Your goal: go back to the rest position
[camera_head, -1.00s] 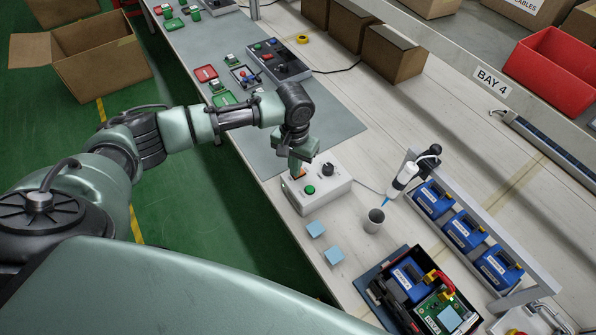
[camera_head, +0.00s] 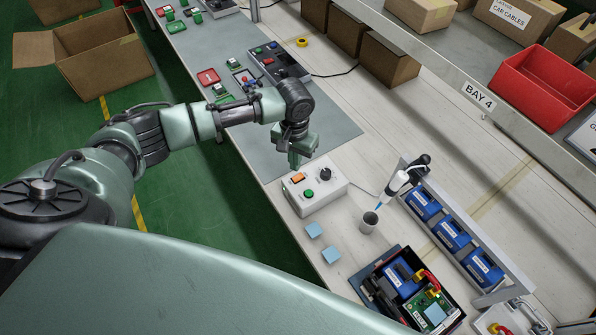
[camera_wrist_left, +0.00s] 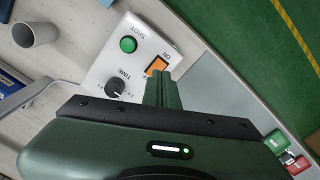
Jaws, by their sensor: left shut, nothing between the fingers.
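My left gripper (camera_head: 294,160) is shut and empty, pointing down just behind the white control box (camera_head: 315,187) on the bench. The box has an orange switch, a green button and a black knob. In the left wrist view the shut fingers (camera_wrist_left: 163,88) show beside the box's orange switch (camera_wrist_left: 157,66); whether they touch it I cannot tell, though in the head view they look apart from it. My right gripper is not in view.
A grey cup (camera_head: 368,222), a dispenser syringe (camera_head: 397,183) and two light-blue squares (camera_head: 314,229) are near the box. A black tray (camera_head: 452,311) holds parts. Blue units (camera_head: 452,233) stand in a rack. A grey mat (camera_head: 335,125) lies behind the box.

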